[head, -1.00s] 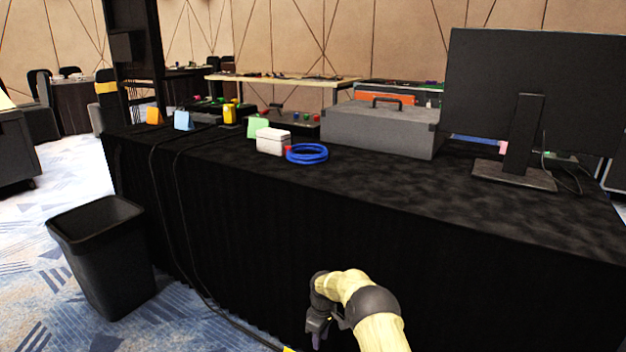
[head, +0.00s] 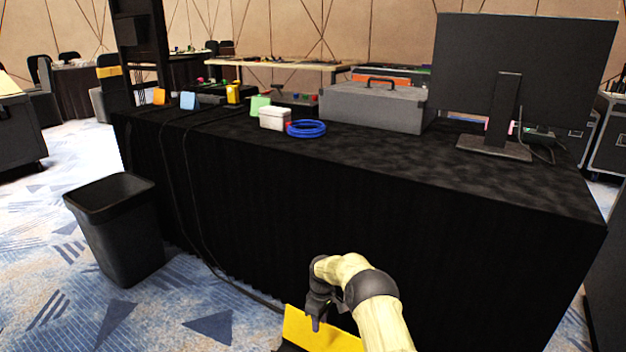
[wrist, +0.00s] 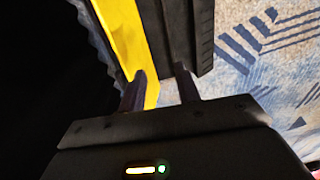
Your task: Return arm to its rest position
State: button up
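My gripper (head: 315,322) hangs low in front of the black-draped table (head: 400,235), at the end of my cream and dark grey arm. In the wrist view my gripper (wrist: 160,90) has two fingers standing apart with nothing between them. A yellow surface with a black part beside it shows below the fingers. The arm is bent, with the gripper pointing down.
A black bin (head: 118,230) stands on the patterned carpet at left. On the table are a blue cable coil (head: 306,128), a white box (head: 275,118), a grey case (head: 372,107) and a monitor (head: 520,70). Black cables hang down the table's front.

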jog(key=s+d+r+m+t+p, duration=0.15)
jog(key=s+r, duration=0.25)
jog(key=r, duration=0.4)
jog(key=s+d+r+m+p, duration=0.2)
jog(key=s+d+r+p, duration=0.1)
jog(key=r, duration=0.6)
jog(key=s+d+r+m+p, duration=0.15)
jog(key=s+r, duration=0.25)
jog(key=r, duration=0.4)
jog(key=s+d+r+m+t+p, duration=0.1)
jog(key=s+d+r+m+p, duration=0.1)
jog(key=s+r, duration=0.45)
jog(key=s+d+r+m+p, duration=0.3)
jog(key=s, duration=0.6)
jog(key=s+d+r+m+t+p, duration=0.1)
jog(key=s+d+r+m+p, duration=0.1)
jog(key=s+r, duration=0.45)
jog(key=w+p+v, duration=0.2)
jog(key=p+v, duration=0.9)
jog(key=p, duration=0.1)
jog(key=w+r+p+v, duration=0.1)
jog(key=w+p+v, duration=0.2)
jog(key=p+v, duration=0.9)
jog(key=w+a+r+p+v, duration=0.1)
jog(key=w+p+v, duration=0.1)
jog(key=p+v, duration=1)
jog(key=shift+w+r+p, duration=0.2)
jog(key=shift+w+p, duration=0.05)
jog(key=shift+p, duration=0.75)
